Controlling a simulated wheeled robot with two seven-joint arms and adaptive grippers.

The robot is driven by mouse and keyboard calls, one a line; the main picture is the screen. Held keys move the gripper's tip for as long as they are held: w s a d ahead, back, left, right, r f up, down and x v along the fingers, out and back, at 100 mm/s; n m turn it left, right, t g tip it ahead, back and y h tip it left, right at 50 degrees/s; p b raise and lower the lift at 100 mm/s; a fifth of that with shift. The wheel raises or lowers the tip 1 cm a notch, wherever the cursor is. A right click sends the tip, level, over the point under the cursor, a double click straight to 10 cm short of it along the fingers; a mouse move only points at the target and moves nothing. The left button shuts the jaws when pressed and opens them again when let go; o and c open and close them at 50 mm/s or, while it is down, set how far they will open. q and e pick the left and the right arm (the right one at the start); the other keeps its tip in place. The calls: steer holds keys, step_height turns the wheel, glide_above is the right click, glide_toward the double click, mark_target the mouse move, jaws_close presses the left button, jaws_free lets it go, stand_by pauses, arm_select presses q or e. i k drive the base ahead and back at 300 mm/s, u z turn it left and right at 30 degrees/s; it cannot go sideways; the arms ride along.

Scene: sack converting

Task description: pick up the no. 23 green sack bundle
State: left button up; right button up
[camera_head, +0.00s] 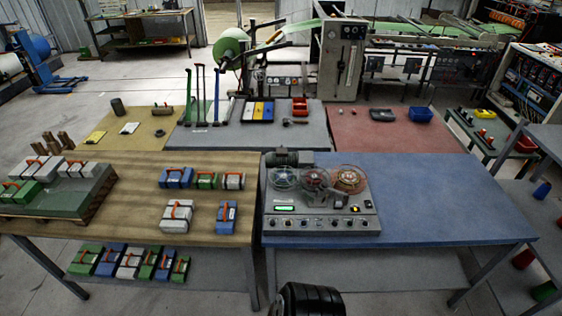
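Several green sack bundles with red-orange bands are in view, and their numbers are too small to read, so I cannot tell which is no. 23. One green bundle (207,181) lies on the wooden table between a blue bundle (176,178) and a white one (233,181). Other green ones are on the pallet stack at the left, such as this green bundle (27,192). More lie on the shelf below, including a green bundle (85,261) at its left end. Neither gripper can be made out; a dark ribbed part, seemingly mine, shows at the bottom edge.
The wooden table (130,215) has free room in its middle. White bundles (177,215) and a blue bundle (227,217) lie near its front right. A reel machine (320,222) stands on the blue table (440,200), which is otherwise clear.

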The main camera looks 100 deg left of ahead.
mark_target(203, 180)
steer(key=u, duration=4.1)
